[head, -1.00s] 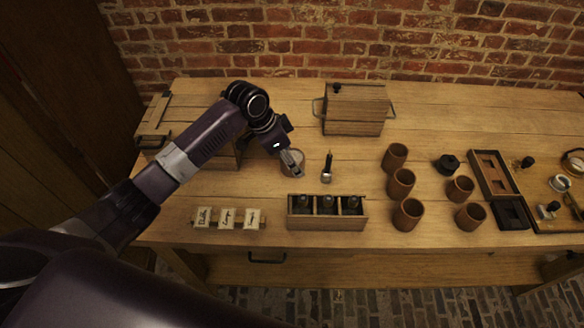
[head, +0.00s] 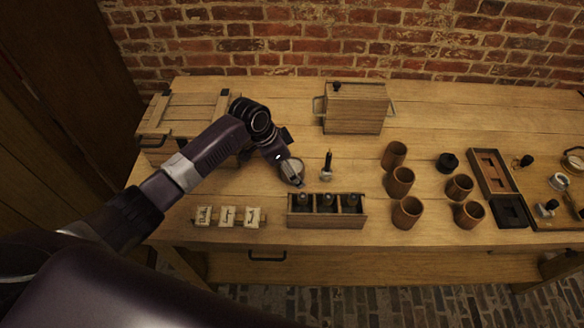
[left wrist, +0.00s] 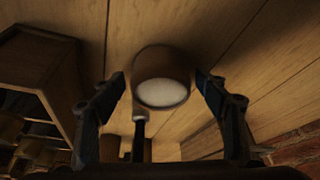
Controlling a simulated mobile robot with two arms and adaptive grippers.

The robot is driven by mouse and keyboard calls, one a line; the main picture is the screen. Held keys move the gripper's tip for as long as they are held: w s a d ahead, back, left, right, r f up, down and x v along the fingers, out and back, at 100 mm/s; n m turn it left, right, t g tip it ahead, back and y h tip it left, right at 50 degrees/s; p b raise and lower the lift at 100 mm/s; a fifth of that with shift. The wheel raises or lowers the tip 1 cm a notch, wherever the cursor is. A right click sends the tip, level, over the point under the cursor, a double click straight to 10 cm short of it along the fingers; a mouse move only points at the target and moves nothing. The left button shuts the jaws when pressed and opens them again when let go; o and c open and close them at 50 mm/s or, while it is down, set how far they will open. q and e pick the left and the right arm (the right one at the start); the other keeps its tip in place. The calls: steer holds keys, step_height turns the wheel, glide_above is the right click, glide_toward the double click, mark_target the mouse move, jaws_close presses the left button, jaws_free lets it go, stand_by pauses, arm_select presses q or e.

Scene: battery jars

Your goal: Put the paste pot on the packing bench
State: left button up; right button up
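The paste pot (head: 298,166) is a small round brown pot on the wooden bench (head: 440,115), mostly hidden by my left gripper in the head view. In the left wrist view the pot (left wrist: 162,78) shows a pale, whitish round face between the two fingers. My left gripper (left wrist: 161,80) is open, with a gap between the pot and each finger. In the head view the left gripper (head: 293,172) is low over the pot. My right gripper is not in view. I cannot tell whether this bench is the packing bench.
A dark-handled brush (head: 327,168) stands just right of the pot. A compartmented box with bottles (head: 327,222) and three label cards (head: 228,216) are in front. A lidded wooden box (head: 355,110) stands behind, a slatted crate (head: 190,110) at left, several brown cups (head: 400,182) at right.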

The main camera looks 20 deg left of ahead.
arm_select(q)
steer(key=shift+r, duration=0.25)
steer(key=b+v, duration=0.1)
steer(key=v, duration=1)
steer(key=shift+a+r, duration=0.2)
steer(key=shift+r, duration=0.15)
steer(key=shift+s, duration=0.15)
